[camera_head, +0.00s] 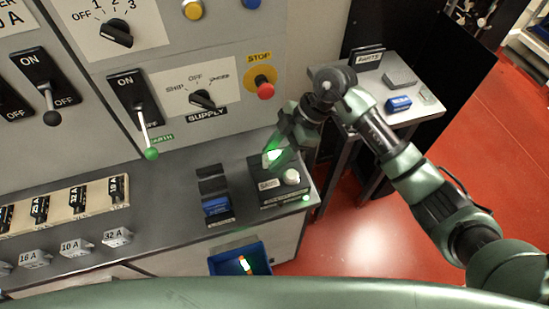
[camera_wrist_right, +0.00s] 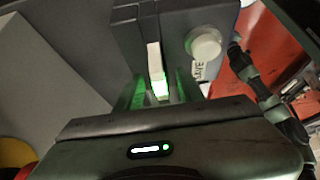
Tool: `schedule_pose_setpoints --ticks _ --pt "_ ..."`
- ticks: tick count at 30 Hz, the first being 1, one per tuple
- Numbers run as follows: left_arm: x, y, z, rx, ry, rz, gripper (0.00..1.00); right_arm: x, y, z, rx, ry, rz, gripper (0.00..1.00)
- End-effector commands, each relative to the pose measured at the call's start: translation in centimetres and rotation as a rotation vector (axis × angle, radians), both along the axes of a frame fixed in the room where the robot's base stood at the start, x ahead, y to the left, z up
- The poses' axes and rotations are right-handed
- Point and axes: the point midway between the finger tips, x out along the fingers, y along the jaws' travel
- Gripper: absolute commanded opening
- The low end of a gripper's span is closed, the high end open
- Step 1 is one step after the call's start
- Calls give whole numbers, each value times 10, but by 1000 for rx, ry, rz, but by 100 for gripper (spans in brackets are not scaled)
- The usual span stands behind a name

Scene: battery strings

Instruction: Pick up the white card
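The white card (camera_head: 273,155) stands upright at a dark grey device (camera_head: 268,198) on the right end of the bench. My right gripper (camera_head: 278,154) reaches down over this device from the right. In the right wrist view the card (camera_wrist_right: 154,58) shows as a narrow upright strip, its near end lit green. My right gripper's two green fingers (camera_wrist_right: 160,92) stand on either side of it, with a visible gap to each, so the gripper looks open. How deep the card sits in the device is hidden. My left gripper is not in view.
A round white knob (camera_head: 291,177) sits on the device beside the card. A holder with a blue block (camera_head: 216,206) stands to its left. A blue bin (camera_head: 239,259) hangs below the bench front. A side table (camera_head: 425,111) holds a blue box (camera_head: 398,104). A green-tipped lever (camera_head: 151,153) juts from the panel.

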Motion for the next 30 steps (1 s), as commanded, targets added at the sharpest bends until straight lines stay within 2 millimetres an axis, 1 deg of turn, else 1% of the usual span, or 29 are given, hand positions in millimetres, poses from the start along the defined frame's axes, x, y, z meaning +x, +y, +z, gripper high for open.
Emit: schedule_pose_setpoints --ticks 1,2,3,5,6,16,20,23,26,29,30 --pt "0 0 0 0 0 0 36 0 0 0 0 0 0 38" --pt "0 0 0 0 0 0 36 0 0 0 0 0 0 33" --pt "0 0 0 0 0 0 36 0 0 0 0 0 0 22" --pt "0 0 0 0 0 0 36 0 0 0 0 -1 -1 5" --pt "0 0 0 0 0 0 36 0 0 0 0 -1 0 0" --pt "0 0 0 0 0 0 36 0 0 1 1 -1 0 0" --pt "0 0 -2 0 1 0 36 1 0 7 3 -3 1 0" --pt "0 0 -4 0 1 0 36 1 0 17 2 -4 0 0" --pt "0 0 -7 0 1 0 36 1 0 32 2 -7 1 0" --pt "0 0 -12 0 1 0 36 2 0 54 3 -9 2 0" --pt "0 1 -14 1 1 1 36 2 0 65 2 -10 2 0"
